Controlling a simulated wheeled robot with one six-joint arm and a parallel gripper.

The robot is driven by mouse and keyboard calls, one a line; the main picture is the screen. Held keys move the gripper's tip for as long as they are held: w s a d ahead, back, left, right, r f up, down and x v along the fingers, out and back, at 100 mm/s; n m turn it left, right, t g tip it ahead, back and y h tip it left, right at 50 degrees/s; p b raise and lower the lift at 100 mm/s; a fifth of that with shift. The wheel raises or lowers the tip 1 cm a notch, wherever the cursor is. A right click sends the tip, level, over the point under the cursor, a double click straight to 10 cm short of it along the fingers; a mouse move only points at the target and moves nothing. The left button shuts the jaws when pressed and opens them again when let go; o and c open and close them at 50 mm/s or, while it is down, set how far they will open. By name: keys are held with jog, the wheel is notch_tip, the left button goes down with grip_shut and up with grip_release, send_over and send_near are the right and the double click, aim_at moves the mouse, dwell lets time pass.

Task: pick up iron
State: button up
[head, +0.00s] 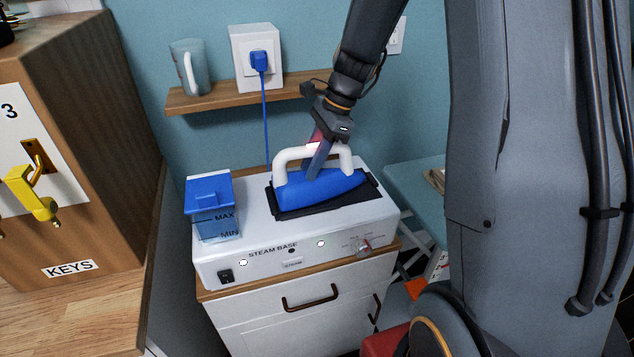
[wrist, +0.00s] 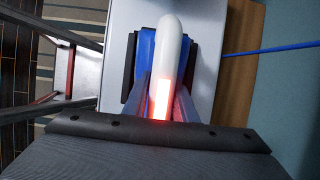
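The iron (head: 340,187) has a blue body and a white arched handle. It sits on a dark rest on top of the white steam base (head: 237,258). My gripper (head: 317,160) is at the handle from above, with one finger on each side of the bar. In the wrist view, the white handle (wrist: 170,50) runs between the two fingers of my gripper (wrist: 164,92), with a red-white glow on its near part. Any gap between fingers and handle is too small to tell. The iron's underside is hidden.
A blue-lidded water tank (head: 213,210) stands left of the iron on the base. A wooden shelf (head: 212,101) behind holds a cup (head: 188,68). A blue cord (head: 265,125) hangs from the wall socket (head: 245,78). A wooden key cabinet (head: 100,100) stands at left.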

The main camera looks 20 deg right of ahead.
aim_at(304, 146)
grip_shut()
jog(key=shift+r, duration=0.1)
jog(key=shift+w+r, duration=0.1)
jog(key=shift+r+b, duration=0.15)
jog(key=shift+b, duration=0.15)
notch_tip(304, 146, up, 9)
jog(key=shift+f+b, duration=0.2)
jog(key=shift+b, duration=0.75)
jog(key=shift+r, duration=0.65)
jog(key=shift+a, duration=0.1)
